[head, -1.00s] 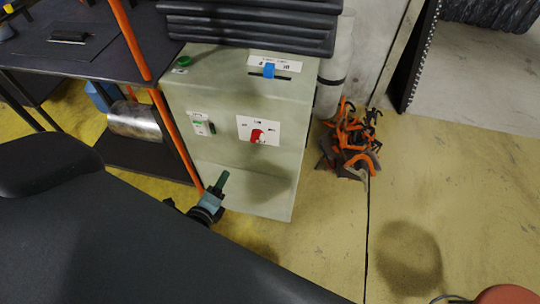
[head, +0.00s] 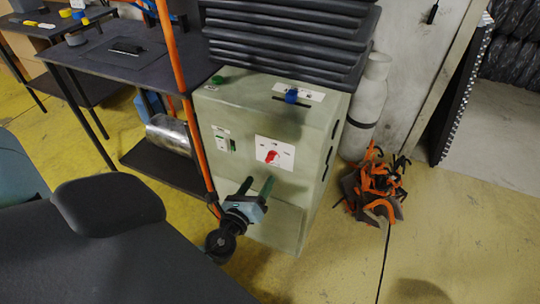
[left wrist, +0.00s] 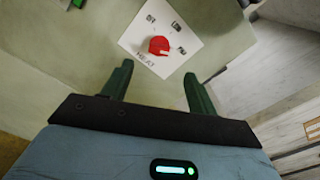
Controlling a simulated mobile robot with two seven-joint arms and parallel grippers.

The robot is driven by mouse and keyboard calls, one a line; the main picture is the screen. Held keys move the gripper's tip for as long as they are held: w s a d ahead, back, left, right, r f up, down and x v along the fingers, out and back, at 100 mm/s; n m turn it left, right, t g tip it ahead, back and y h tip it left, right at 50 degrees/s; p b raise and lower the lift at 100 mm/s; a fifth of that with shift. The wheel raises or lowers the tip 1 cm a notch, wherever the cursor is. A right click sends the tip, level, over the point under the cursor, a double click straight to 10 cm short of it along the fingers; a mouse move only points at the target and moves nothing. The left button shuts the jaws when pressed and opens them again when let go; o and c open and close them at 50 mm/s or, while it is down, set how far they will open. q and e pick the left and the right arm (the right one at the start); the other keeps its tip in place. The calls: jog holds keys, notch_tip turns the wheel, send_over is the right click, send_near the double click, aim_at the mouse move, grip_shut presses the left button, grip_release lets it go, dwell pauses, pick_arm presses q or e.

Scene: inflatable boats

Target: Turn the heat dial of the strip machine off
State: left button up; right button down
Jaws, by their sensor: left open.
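The strip machine (head: 222,104) is a pale green cabinet in the middle of the head view. Its red heat dial (head: 271,156) sits on a white plate on the front face. In the left wrist view the red dial (left wrist: 159,45) is on the plate marked HEAT, with other marks around it. My left gripper (head: 258,183) is in front of the cabinet, just below and left of the dial. In the left wrist view its two green fingers (left wrist: 152,82) are apart with nothing between them, and the dial lies beyond their tips. My right gripper is not in view.
A blue knob (head: 291,95) and a green button (head: 217,79) are on the cabinet's top. A green switch (head: 233,145) is left of the dial. An orange post (head: 184,80) and a dark table (head: 75,58) stand left.

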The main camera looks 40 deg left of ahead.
aim_at(272, 158)
pick_arm(q)
jog(key=x, duration=0.7)
jog(key=shift+w, duration=0.2)
jog(key=c, duration=1)
